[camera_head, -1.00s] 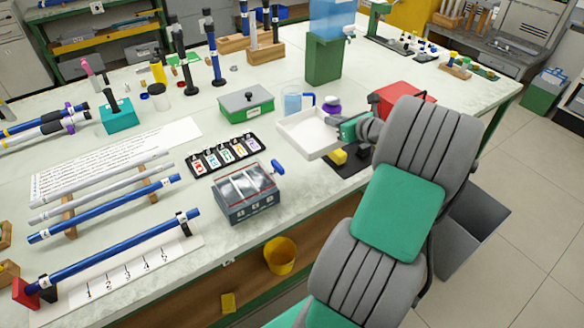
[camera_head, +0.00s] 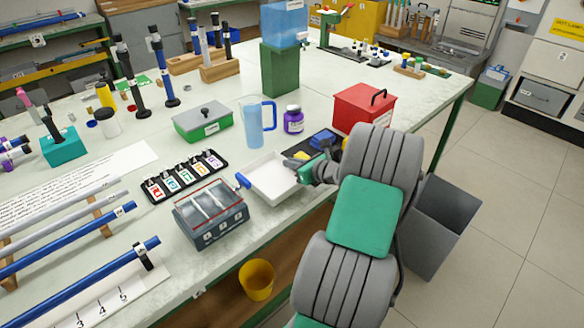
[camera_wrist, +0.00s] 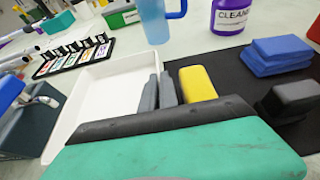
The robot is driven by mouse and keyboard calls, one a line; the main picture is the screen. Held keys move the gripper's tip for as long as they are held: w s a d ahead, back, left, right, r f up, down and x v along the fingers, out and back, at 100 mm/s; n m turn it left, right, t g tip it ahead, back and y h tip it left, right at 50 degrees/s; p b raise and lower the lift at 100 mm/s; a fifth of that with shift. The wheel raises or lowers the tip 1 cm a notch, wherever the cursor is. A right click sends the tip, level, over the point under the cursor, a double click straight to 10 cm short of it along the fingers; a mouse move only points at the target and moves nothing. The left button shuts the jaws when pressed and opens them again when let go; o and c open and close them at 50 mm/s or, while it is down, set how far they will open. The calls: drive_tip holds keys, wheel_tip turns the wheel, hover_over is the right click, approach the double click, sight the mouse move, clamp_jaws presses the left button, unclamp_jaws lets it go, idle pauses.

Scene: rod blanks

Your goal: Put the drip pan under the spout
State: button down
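The drip pan is a shallow white rectangular tray (camera_head: 272,180) near the table's front edge, in front of the blue pitcher. My gripper (camera_head: 300,172) is at its right side. In the wrist view the two grey fingers (camera_wrist: 158,92) stand close together at the right wall of the white pan (camera_wrist: 88,100), apparently closed on it. The pan looks level and empty; I cannot tell whether its bottom touches the table. The spout (camera_head: 303,36) sticks out at the right of a blue water tank (camera_head: 282,20) on a green stand (camera_head: 280,68), at the back.
The blue pitcher (camera_head: 255,124) and purple cleaner bottle (camera_head: 293,120) stand behind the pan. A grey box (camera_head: 210,215) is close on its left. A yellow sponge (camera_wrist: 198,84), blue cloths (camera_wrist: 275,55) and a red toolbox (camera_head: 362,110) are to the right. Table before the green stand is clear.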

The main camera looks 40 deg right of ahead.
drive_tip(key=shift+f, duration=0.5)
drive_tip(key=shift+f, duration=0.1)
drive_tip(key=c, duration=1.9)
unclamp_jaws()
drive_tip(key=shift+s+d+r, duration=0.1)
drive_tip(key=shift+s+r, duration=0.15)
drive_tip(key=shift+s, duration=0.05)
drive_tip(key=v, duration=1.1)
drive_tip(key=shift+s+r+p, duration=0.1)
drive_tip(key=shift+s+p, duration=0.15)
drive_tip(key=shift+p, duration=0.1)
